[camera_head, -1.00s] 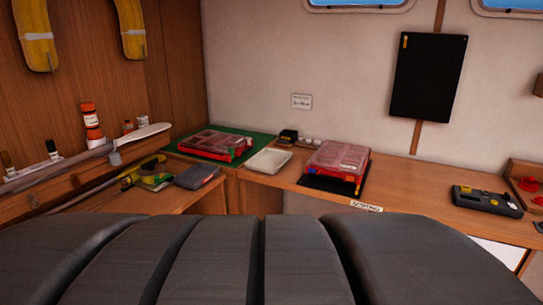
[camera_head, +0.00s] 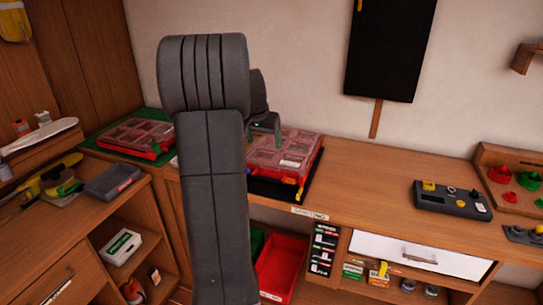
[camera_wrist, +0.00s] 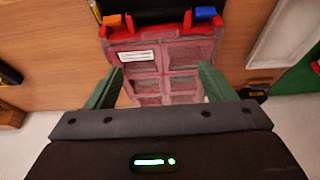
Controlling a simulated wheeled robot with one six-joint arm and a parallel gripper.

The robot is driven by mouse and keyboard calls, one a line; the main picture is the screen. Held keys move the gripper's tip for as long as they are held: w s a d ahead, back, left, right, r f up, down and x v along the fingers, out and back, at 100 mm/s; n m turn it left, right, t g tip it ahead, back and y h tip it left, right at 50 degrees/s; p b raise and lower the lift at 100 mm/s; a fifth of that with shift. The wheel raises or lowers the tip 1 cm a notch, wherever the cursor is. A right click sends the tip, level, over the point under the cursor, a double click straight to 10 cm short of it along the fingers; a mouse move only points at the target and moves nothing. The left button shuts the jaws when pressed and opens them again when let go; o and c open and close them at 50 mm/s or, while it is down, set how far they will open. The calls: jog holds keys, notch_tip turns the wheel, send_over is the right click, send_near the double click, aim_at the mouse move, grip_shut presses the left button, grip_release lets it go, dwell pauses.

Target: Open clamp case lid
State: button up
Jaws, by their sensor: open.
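A red case with a clear, compartmented lid (camera_head: 283,150) sits on a black mat on the right bench; its lid looks shut. In the wrist view the case (camera_wrist: 165,50) shows a white label, with an orange latch (camera_wrist: 205,14) and a blue latch (camera_wrist: 236,22) at its front edge. A second red case with a clear lid (camera_head: 135,137) lies on a green mat at left. I cannot tell from markings which is the clamp case. My gripper (camera_wrist: 160,70) is open above the right case, its green-grey fingers apart over the lid, holding nothing.
A grey tray (camera_head: 112,181) lies on the left bench. A grey-and-yellow device (camera_head: 452,199) stands to the right, with bare bench between it and the case. A red bin (camera_head: 282,268) sits on the shelf below. My arm hides part of the bench.

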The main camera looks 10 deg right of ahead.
aim_at(270, 166)
jog(key=p+x, duration=0.2)
jog(key=x, duration=1.1)
jog(key=shift+w+f, duration=0.1)
jog(key=shift+f, duration=0.1)
